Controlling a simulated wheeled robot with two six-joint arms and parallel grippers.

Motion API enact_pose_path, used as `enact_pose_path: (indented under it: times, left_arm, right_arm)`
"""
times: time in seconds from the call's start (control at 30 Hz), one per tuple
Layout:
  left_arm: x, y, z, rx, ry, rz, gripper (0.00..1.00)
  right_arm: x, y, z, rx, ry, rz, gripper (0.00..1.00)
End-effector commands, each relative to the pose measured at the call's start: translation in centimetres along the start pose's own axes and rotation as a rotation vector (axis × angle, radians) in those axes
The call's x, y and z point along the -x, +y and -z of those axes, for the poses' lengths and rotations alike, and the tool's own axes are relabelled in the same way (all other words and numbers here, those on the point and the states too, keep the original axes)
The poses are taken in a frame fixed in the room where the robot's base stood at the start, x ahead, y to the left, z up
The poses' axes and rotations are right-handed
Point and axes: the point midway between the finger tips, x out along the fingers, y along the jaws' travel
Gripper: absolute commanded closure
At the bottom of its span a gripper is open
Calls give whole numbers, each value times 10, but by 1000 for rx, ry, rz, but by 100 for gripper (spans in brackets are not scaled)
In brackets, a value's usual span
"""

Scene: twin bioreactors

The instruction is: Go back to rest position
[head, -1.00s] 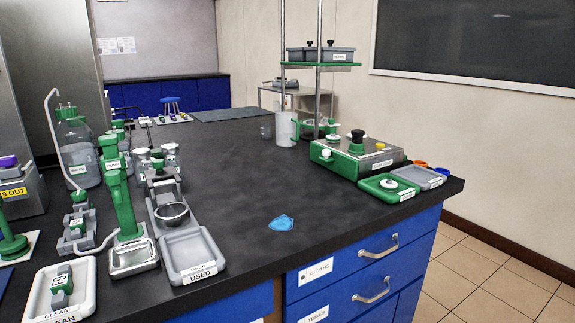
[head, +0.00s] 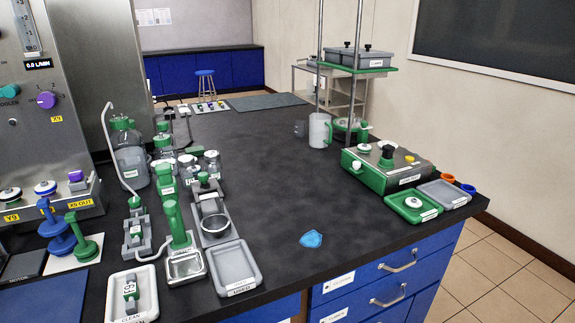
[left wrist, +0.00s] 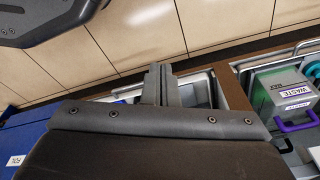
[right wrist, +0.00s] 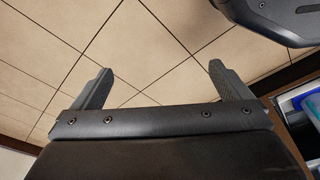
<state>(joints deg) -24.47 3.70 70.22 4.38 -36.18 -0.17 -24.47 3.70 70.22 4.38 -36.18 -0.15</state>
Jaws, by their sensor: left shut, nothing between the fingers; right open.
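My left gripper (left wrist: 160,84) shows in the left wrist view with its two fingers together and nothing between them. It hangs over the tiled floor and what look like open drawers. My right gripper (right wrist: 162,80) shows in the right wrist view with its fingers wide apart and empty, above the tiled floor. Neither gripper appears in the head view.
The dark bench (head: 270,190) holds a blue cloth (head: 311,239), a grey USED tray (head: 234,268), a white CLEAN tray (head: 132,294) and a green-and-steel device (head: 385,168). A WASTE box (left wrist: 285,92) stands in an open drawer. The bench's middle is clear.

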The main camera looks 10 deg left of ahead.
Motion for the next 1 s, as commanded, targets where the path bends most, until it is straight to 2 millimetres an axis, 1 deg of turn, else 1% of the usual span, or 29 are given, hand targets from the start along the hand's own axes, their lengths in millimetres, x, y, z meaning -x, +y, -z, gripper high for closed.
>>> enact_pose_path:
  times: [0.03, 0.3, 0.43, 0.6, 1.0]
  left_arm:
    - [10, -4, -8, -9, -14, 9, 100]
    - [16, -18, -58, -57, -52, 41, 100]
    - [21, -22, -76, -75, -64, 47, 100]
    - [22, -25, -86, -85, -69, 50, 100]
    - [22, -25, -86, -85, -69, 50, 100]
  right_arm:
    - [10, 4, -9, 9, -15, -9, 2]
    - [16, 18, -59, 57, -53, -41, 2]
    - [21, 22, -76, 74, -63, -47, 2]
    - [22, 25, -86, 85, -69, -50, 2]
    - [22, 25, -86, 85, -69, -50, 2]
